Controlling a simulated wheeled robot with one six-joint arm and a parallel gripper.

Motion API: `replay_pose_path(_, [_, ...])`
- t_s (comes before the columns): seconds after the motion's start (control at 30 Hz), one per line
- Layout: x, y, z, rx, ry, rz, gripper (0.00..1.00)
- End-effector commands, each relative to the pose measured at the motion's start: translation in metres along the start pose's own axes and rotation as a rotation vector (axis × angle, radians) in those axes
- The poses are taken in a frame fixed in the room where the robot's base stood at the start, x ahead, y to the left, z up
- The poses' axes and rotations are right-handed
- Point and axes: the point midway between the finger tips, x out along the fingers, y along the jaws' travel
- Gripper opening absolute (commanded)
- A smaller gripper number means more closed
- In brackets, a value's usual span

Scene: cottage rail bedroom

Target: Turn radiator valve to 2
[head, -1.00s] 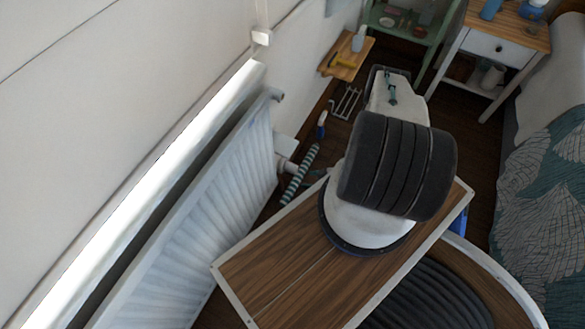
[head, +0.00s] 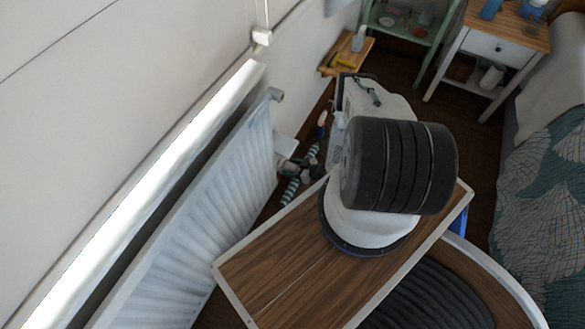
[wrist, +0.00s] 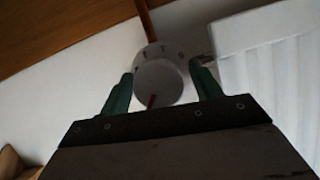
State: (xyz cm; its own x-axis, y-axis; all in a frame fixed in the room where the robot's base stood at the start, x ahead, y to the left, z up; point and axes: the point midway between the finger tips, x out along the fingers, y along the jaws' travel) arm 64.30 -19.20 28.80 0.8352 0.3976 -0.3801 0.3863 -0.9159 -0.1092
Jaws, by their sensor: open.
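In the wrist view, the radiator valve is a round white knob (wrist: 157,82) with small dark marks around its upper rim, too blurred to read. A short red mark shows at its lower edge. My gripper (wrist: 160,70) is open, with one green finger on each side of the knob. The fingers look close to its sides; I cannot tell whether they touch. In the head view, my gripper (head: 303,168) is at the right end of the white radiator (head: 195,215), low by the wall. The knob there is largely hidden by the gripper.
A wooden wall shelf (head: 338,66) with a brush-like tool is beyond the radiator. A white side table (head: 490,48) and the bed (head: 545,210) are at the right.

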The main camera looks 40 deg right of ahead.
Motion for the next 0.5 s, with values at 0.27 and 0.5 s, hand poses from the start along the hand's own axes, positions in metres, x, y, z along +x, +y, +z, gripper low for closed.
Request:
replay_pose_path(0.27, [-0.0001,0.0001,0.0001,0.001,0.000,0.000,0.44])
replay_pose_path(0.5, [-0.0002,0.0000,0.0001,0.002,0.000,0.000,0.19])
